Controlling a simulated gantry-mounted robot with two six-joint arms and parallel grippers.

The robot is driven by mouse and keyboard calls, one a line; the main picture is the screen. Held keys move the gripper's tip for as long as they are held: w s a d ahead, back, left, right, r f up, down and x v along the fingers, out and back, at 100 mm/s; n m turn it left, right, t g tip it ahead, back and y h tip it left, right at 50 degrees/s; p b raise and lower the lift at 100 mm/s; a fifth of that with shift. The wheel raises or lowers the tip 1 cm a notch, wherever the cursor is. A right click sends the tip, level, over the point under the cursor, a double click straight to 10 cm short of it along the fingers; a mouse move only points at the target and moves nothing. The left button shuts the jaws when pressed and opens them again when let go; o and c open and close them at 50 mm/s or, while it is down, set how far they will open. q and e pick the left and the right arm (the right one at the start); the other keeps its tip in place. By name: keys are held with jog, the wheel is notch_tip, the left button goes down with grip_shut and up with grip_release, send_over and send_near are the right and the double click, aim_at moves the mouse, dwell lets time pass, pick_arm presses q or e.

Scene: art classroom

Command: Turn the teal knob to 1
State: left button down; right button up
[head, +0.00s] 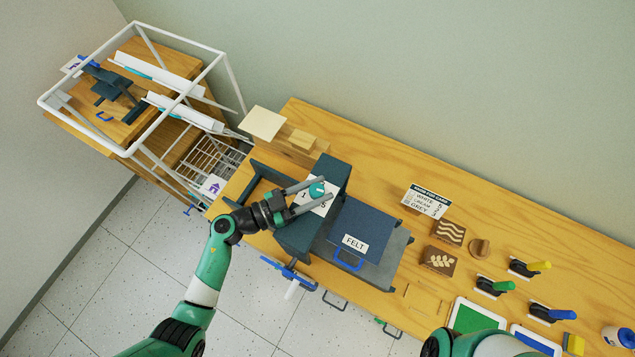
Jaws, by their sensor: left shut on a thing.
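The teal knob (317,189) sits on a white dial plate (325,207) on the dark blue press (303,236). The numeral 1 shows at the plate's left and a 3 or 5 at its lower right; the other marks are too small or covered. My left gripper (314,189) reaches in from the left with its two grey fingers on either side of the knob, shut on it. Which number the knob points to cannot be told. My right arm shows only in part at the bottom edge, and its gripper is out of view.
A blue board labelled FELT (362,225) lies on the press bed beside the dial. Carved wooden blocks (440,260), a printed card (426,201) and several coloured-handled tools (495,286) lie to the right. A white wire rack (215,165) stands left.

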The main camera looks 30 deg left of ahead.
dwell(0.3)
pick_arm(q)
jog(key=shift+c, duration=1.8)
grip_release()
jog(key=p+v, duration=0.1)
jog(key=v, duration=1)
jog(key=shift+s, duration=0.3)
jog(key=shift+a, duration=0.15)
